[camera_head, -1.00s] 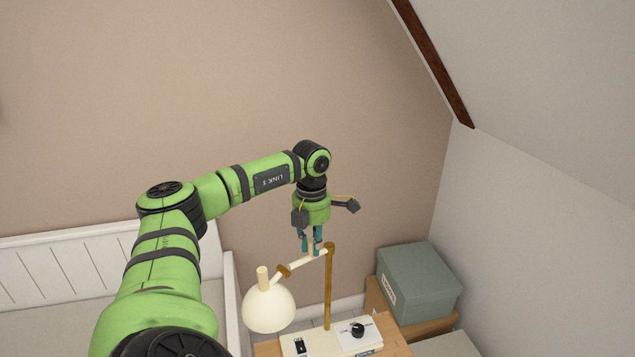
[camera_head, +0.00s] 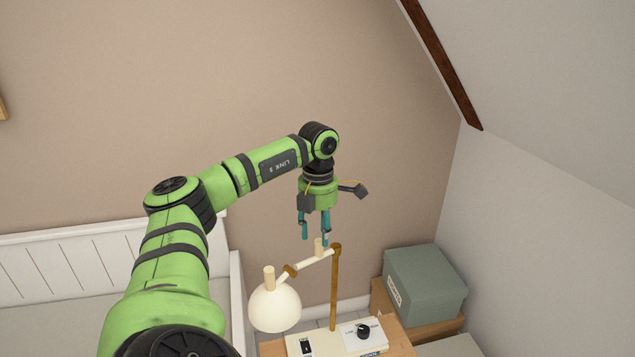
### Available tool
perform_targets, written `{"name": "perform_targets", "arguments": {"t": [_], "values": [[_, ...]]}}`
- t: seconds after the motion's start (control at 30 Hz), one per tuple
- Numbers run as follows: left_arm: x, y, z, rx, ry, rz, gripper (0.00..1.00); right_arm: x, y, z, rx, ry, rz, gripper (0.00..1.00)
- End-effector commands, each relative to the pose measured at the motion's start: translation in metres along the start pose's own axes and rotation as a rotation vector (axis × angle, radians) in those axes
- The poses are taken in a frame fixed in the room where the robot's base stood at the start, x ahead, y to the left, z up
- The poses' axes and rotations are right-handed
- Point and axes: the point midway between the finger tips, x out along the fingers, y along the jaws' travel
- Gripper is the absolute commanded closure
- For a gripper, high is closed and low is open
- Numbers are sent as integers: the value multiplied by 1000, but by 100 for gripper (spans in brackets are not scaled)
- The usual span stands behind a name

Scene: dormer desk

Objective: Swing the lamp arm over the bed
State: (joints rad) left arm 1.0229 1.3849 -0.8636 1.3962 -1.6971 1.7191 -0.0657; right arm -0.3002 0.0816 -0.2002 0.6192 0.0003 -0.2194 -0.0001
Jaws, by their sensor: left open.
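The lamp has a cream dome shade (camera_head: 275,309), a jointed cream lamp arm (camera_head: 311,261) and a brown upright post (camera_head: 334,295) on a white base (camera_head: 335,341). A short cream peg (camera_head: 318,246) stands up from the lamp arm near the post. My left gripper (camera_head: 315,241) is open with its teal fingers pointing down, just above the lamp arm at the peg. Whether a finger touches the peg I cannot tell. The bed (camera_head: 100,270), with a white slatted frame, is at the left, partly behind my left arm. My right gripper is out of view.
A grey-green box (camera_head: 425,285) stands on a wooden surface to the right of the lamp. The lamp base sits on a wooden desk (camera_head: 397,345) with a black knob (camera_head: 363,331) on it. A sloped ceiling with a dark beam (camera_head: 440,62) closes in at upper right.

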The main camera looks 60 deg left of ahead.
Motion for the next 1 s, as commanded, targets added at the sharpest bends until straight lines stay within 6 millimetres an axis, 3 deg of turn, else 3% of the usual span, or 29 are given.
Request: {"name": "perform_targets", "arguments": {"t": [0.2,0.4,1.0], "values": [[-48,0,1,1,-5,-1,55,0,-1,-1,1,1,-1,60],[-74,0,0,0,-1,-1,55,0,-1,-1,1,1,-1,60],[-80,0,-1,0,2,-1,55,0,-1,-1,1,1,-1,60]]}}
